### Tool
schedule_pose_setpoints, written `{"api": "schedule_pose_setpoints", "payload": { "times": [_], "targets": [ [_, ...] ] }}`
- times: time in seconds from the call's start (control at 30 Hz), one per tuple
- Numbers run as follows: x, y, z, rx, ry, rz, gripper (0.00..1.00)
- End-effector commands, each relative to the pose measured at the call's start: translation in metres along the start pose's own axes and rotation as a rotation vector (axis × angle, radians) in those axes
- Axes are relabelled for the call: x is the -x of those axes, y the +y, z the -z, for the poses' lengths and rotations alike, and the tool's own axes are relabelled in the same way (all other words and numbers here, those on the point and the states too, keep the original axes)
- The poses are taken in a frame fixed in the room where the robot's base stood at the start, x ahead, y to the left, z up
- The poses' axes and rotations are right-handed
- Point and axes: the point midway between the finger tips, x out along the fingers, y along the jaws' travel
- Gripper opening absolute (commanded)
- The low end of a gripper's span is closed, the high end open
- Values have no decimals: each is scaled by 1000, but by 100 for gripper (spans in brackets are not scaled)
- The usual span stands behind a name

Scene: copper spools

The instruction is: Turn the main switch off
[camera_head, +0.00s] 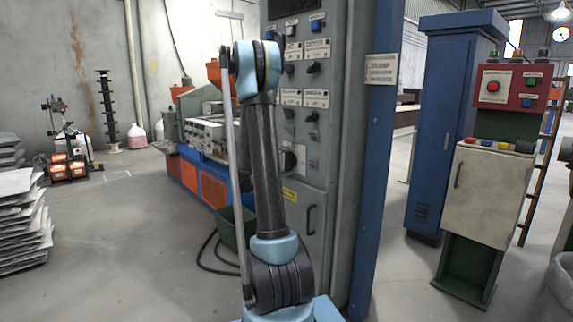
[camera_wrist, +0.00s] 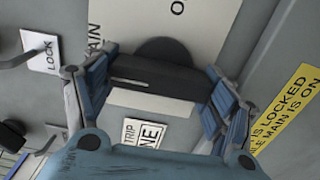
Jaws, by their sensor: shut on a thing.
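The main switch (camera_wrist: 160,78) is a black rotary handle with a round hub on a pale plate (camera_wrist: 125,20). The plate carries the word MAIN and a cut-off label starting with O. The handle lies across the wrist view, with a short white line near its left end. My gripper (camera_wrist: 160,66) has its blue-grey fingers on both ends of the handle, shut on it. In the head view the switch (camera_head: 290,160) shows on the grey cabinet (camera_head: 315,180), just right of my arm. My fingers are not clear there. The switch's setting cannot be read.
A LOCK label (camera_wrist: 40,50) and a lever sit left of the switch in the wrist view. A yellow warning label (camera_wrist: 288,108) is at right. Several other knobs sit higher on the cabinet. A blue cabinet (camera_head: 450,120) and red control box (camera_head: 507,87) stand at right.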

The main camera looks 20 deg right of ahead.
Motion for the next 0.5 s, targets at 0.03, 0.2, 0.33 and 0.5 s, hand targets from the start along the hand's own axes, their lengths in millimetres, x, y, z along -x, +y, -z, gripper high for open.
{"api": "schedule_pose_setpoints", "payload": {
  "times": [0.03, 0.2, 0.33, 0.5],
  "targets": [
    [1, -1, 2, 3, 4, 4, 53],
    [1, -2, 1, 7, 3, 4, 53],
    [1, -2, 1, 6, 3, 5, 52],
    [0, -2, 0, 6, 2, 4, 97]
  ]
}}
